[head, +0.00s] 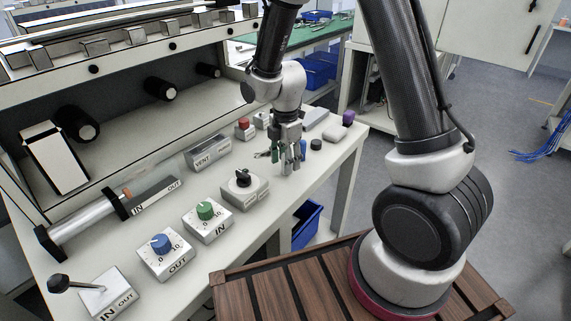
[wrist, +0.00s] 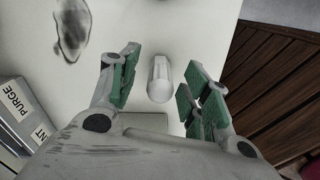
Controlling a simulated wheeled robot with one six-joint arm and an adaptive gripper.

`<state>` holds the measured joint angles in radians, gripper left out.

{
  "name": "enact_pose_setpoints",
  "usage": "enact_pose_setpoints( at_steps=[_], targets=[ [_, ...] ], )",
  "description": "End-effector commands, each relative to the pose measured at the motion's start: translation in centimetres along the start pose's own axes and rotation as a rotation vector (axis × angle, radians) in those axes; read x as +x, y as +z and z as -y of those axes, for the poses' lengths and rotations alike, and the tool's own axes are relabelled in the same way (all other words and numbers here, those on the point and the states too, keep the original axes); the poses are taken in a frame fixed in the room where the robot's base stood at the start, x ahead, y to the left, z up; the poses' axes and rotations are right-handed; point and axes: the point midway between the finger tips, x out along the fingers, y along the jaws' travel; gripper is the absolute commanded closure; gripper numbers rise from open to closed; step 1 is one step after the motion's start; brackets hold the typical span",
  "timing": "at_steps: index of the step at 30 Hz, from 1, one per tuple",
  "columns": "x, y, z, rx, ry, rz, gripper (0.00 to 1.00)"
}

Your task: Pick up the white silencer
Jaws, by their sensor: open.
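The white silencer (wrist: 160,80) is a small, pale cylinder with a rounded end. In the wrist view it lies on the light tabletop, between the spread fingers of my gripper (wrist: 162,66). Gaps show on both sides of it, and the green finger pads do not appear to touch it. In the head view my gripper (head: 290,160) points down over the bench near its front edge. The silencer cannot be clearly made out there among the fingers. My gripper is open and empty.
A black-knob box (head: 245,186) and a VENT block (head: 208,152) stand left of my gripper. A black cap (head: 316,144), a white rounded piece (head: 336,133) and a purple piece (head: 348,118) lie to its right. Bare bench lies in front.

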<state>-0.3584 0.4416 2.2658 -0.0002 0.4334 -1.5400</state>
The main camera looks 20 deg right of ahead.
Motion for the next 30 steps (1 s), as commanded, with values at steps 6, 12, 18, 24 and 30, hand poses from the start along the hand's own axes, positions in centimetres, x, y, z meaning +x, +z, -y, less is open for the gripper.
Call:
enact_pose_setpoints(
  at_steps=[6,12,18,24,30],
  targets=[
    [0.0,0.0,0.0,0.000,0.000,0.000,0.83],
    [0.0,0.0,0.0,0.000,0.000,0.000,0.96],
    [-0.2,0.0,0.0,0.000,0.001,0.000,0.96],
    [-3.3,0.0,-0.1,0.000,0.005,0.000,0.97],
    [-7.5,0.0,-0.1,0.000,0.005,0.000,0.97]
  ],
)
